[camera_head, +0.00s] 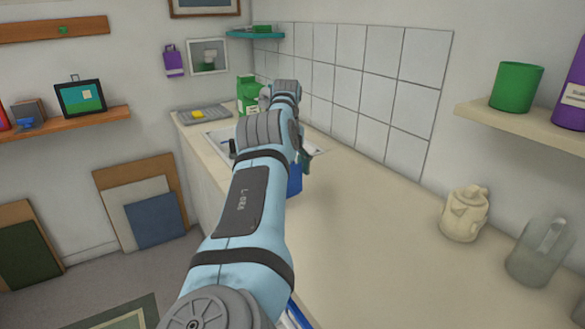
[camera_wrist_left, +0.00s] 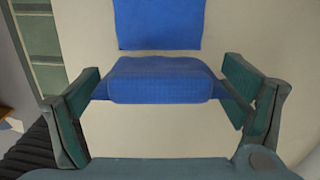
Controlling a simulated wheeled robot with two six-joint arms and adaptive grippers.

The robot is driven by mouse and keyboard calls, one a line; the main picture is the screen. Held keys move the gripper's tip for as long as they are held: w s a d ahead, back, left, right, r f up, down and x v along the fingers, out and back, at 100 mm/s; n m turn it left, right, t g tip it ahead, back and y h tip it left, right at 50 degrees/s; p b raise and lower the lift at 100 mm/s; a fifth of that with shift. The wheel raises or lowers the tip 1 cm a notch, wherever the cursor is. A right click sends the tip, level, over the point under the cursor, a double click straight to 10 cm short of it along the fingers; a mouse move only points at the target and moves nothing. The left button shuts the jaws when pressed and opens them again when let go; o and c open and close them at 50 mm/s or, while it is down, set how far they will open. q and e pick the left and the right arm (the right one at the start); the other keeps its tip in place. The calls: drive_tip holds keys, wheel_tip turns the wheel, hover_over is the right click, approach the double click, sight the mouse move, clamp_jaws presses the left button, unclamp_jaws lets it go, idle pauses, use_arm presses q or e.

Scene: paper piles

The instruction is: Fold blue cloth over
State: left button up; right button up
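The blue cloth (camera_head: 294,182) shows in the head view as a small patch on the pale counter, mostly hidden behind my left arm. In the left wrist view the cloth (camera_wrist_left: 160,25) has a flat part at the top and a raised, bunched part nearer me. My left gripper (camera_wrist_left: 168,92) has its green-padded fingers wide apart, one on each side of the bunched part. Blue cloth reaches close to both pads; whether they press on it I cannot tell. In the head view the left gripper (camera_head: 304,160) is partly hidden by its wrist. My right gripper is not in view.
The counter (camera_head: 370,240) is clear to the right of my arm. A cream jug (camera_head: 464,213) and a grey jug (camera_head: 541,250) stand at its right. A sink (camera_head: 222,142) and a green container (camera_head: 247,95) are farther back. A tiled wall (camera_head: 360,80) borders the counter.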

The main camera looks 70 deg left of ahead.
use_arm(q)
drive_tip(key=shift+o, duration=0.8)
drive_tip(key=shift+w, duration=0.1)
drive_tip(key=shift+d+r+p, duration=0.15)
drive_tip(key=shift+r+p, duration=2.25)
drive_tip(key=shift+r, duration=0.65)
drive_tip(key=shift+f, duration=0.1)
